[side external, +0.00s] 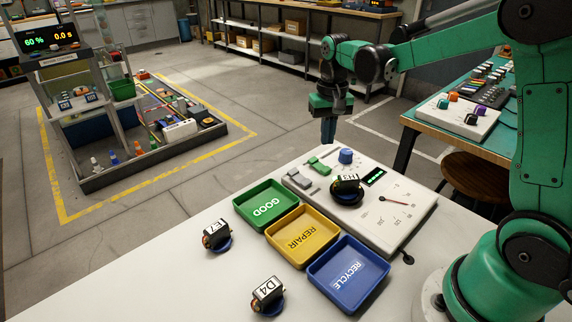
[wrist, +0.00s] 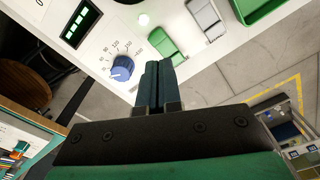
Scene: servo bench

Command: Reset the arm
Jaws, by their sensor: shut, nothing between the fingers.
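My green arm reaches over from the right, and my gripper (side external: 328,130) points down above the far edge of the white bench. Its two dark fingers are shut together with nothing between them. They also show in the wrist view (wrist: 156,72), in front of the tester panel's edge. The white tester panel (side external: 400,225) carries a blue knob (side external: 346,156), a green switch (side external: 319,165), a grey switch (side external: 299,178), a lit green display and a needle gauge. A servo marked H3 (side external: 347,184) sits on the panel. My gripper is apart from all of these.
A green GOOD tray (side external: 247,188), a yellow REPAIR tray (side external: 282,258) and a blue RECYCLE tray (side external: 325,292) look empty. Servos stand on the bench at left (side external: 217,236) and front, marked D4 (side external: 267,295). A side table (side external: 420,122) with controls stands at right.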

